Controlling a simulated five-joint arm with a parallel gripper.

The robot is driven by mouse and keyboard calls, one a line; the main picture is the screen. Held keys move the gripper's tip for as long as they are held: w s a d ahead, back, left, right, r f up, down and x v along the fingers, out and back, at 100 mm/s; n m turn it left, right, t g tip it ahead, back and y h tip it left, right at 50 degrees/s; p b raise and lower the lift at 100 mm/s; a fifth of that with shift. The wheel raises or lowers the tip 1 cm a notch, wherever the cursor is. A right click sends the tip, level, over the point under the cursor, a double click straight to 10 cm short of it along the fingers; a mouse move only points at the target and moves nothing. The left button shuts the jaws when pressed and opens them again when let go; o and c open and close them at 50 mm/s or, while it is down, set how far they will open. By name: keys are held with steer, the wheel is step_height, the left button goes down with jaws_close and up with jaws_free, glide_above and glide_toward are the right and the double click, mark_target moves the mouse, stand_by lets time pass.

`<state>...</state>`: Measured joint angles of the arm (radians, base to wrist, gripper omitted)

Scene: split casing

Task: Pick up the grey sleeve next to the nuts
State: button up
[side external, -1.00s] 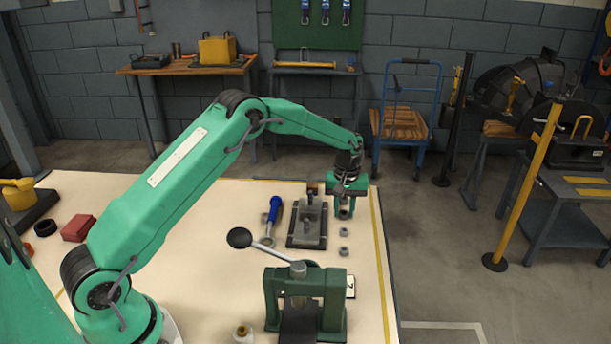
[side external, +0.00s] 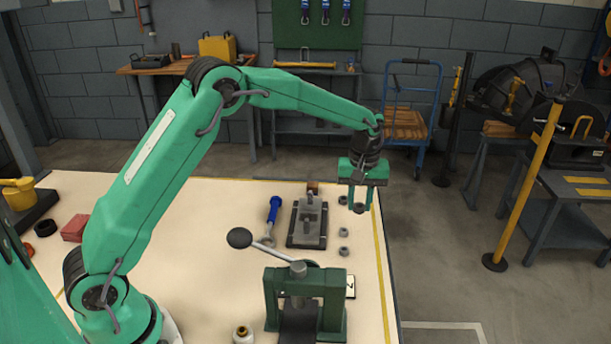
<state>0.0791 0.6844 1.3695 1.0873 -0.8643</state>
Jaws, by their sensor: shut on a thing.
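My gripper (side external: 359,204) is raised above the right part of the bench, pointing down. Its fingers are shut on a small grey sleeve (side external: 359,208), which shows between the fingertips and is partly hidden by them. Several grey nuts stand in a row on the bench: a far nut (side external: 342,200) just left of my gripper, a middle nut (side external: 343,232) and a near nut (side external: 343,251). The sleeve looks clear of the nuts and of the bench top.
A grey casing half on a dark plate (side external: 307,222) lies left of the nuts, with a blue-handled tool (side external: 273,213) beside it. A green press (side external: 305,297) with a lever (side external: 265,250) stands in front. A yellow line (side external: 381,265) runs along the right bench edge.

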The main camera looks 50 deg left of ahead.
steer(key=shift+s+d+r, duration=0.25)
steer(key=shift+d+r, duration=0.05)
steer(key=shift+d, duration=0.15)
steer(key=shift+s+d+r, duration=0.2)
steer(key=shift+d+r, duration=0.1)
steer(key=shift+d, duration=0.15)
steer(key=shift+a, duration=0.1)
